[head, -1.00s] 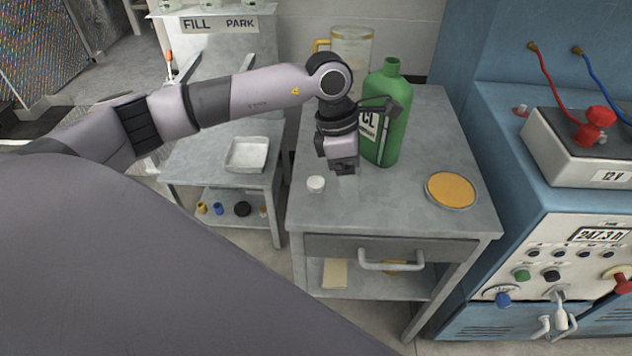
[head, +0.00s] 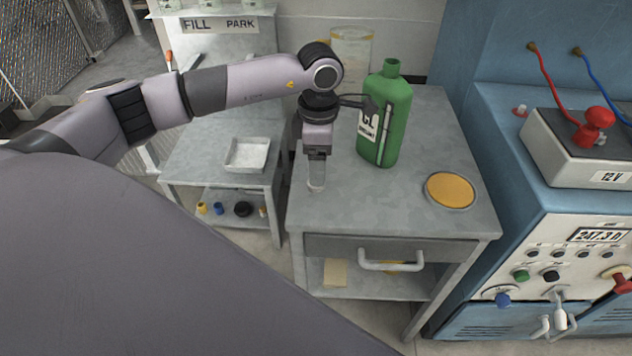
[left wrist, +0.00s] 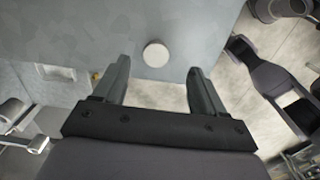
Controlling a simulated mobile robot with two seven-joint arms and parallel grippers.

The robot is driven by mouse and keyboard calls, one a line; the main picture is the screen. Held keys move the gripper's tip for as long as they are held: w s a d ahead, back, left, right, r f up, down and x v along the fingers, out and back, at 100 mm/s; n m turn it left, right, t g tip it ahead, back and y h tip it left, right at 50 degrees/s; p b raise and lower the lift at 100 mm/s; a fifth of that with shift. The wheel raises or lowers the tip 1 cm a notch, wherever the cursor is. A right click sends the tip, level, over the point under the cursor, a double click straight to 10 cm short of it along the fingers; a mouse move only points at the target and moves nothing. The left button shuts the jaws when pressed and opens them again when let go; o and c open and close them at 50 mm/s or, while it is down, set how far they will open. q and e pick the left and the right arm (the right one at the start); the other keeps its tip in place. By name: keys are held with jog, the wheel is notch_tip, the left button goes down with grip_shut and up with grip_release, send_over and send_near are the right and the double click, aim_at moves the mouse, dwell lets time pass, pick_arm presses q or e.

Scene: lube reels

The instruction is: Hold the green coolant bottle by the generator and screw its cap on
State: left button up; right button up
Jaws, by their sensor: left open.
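The green coolant bottle (head: 385,115) stands upright on the grey metal cart, its neck bare, with a white "CL" label on its side. A small round white cap (left wrist: 156,54) lies on the cart top left of the bottle. My left gripper (head: 316,182) points down over the cap, left of the bottle and apart from it. In the left wrist view my left gripper (left wrist: 159,68) is open, with the cap between and slightly beyond its fingertips. In the head view the fingers mostly hide the cap. My right gripper is not in view.
A yellow-topped round dish (head: 451,190) sits at the cart's right. A clear jug (head: 351,50) stands behind the bottle, partly hidden by my arm. The blue generator (head: 490,250) is right of the cart. A side table with a white tray (head: 247,154) is left.

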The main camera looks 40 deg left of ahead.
pick_arm(q)
jog(key=shift+w+a+f+p, duration=0.1)
jog(key=shift+a+f+p, duration=0.15)
jog(key=shift+f, duration=1.05)
jog(key=shift+a+f+p, duration=0.1)
jog(key=shift+f+p, duration=0.1)
jog(key=shift+f, duration=1.1)
jog(key=c, duration=1.1)
